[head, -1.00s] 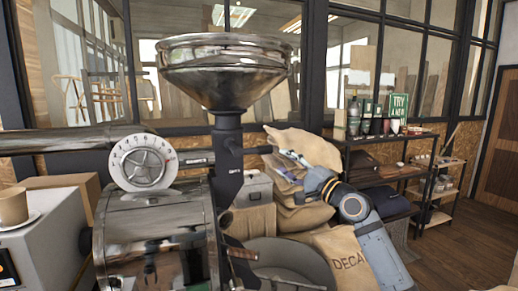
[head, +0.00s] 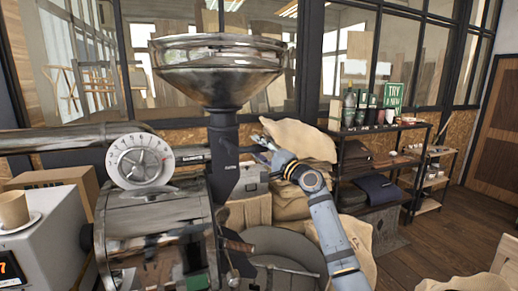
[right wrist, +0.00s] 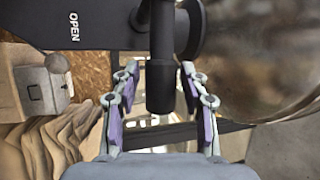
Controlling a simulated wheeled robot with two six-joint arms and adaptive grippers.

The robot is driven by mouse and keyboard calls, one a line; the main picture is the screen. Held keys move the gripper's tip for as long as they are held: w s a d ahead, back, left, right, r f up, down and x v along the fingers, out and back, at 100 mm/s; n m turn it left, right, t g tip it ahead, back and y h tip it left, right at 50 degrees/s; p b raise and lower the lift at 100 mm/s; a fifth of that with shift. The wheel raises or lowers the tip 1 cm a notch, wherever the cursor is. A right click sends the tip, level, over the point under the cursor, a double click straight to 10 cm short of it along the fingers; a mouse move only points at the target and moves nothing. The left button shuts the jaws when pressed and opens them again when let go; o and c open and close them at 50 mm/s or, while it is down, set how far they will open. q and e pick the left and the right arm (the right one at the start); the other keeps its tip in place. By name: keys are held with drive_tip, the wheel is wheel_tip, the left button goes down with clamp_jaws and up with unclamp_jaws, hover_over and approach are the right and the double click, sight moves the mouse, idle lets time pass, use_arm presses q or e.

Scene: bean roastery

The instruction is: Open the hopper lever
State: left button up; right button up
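The roaster's metal hopper (head: 218,75) sits on a dark neck (head: 224,165) in the head view. The lever (right wrist: 160,85), a black cylindrical handle, shows in the right wrist view beside a dark part lettered OPEN (right wrist: 75,27). My right gripper (right wrist: 160,112) is open, with one finger on each side of the handle and a visible gap on both sides. In the head view my right gripper (head: 264,147) is just right of the neck, and the lever is hard to make out there. My left gripper is not in view.
The roaster drum (head: 155,225) with its round dial (head: 140,160) stands left of the neck. A round cooling tray (head: 275,245) lies below my right arm. Bean sacks (head: 305,140) are behind the arm. A shelf (head: 380,165) stands at the right.

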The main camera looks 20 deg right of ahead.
clamp_jaws()
drive_tip(key=shift+f, duration=0.1)
drive_tip(key=shift+a+f+m+t+b, duration=0.1)
drive_tip(key=shift+f+m+t+b, duration=0.3)
drive_tip(key=shift+f+m+b, duration=0.6)
drive_tip(key=a+f+m+t+h, duration=0.3)
drive_tip(key=m+h, duration=0.5)
drive_tip(key=m, duration=0.7)
drive_tip(key=shift+a+f+m+t+b, duration=0.35)
drive_tip(key=shift+a+f, duration=0.25)
drive_tip(key=shift+f, duration=0.75)
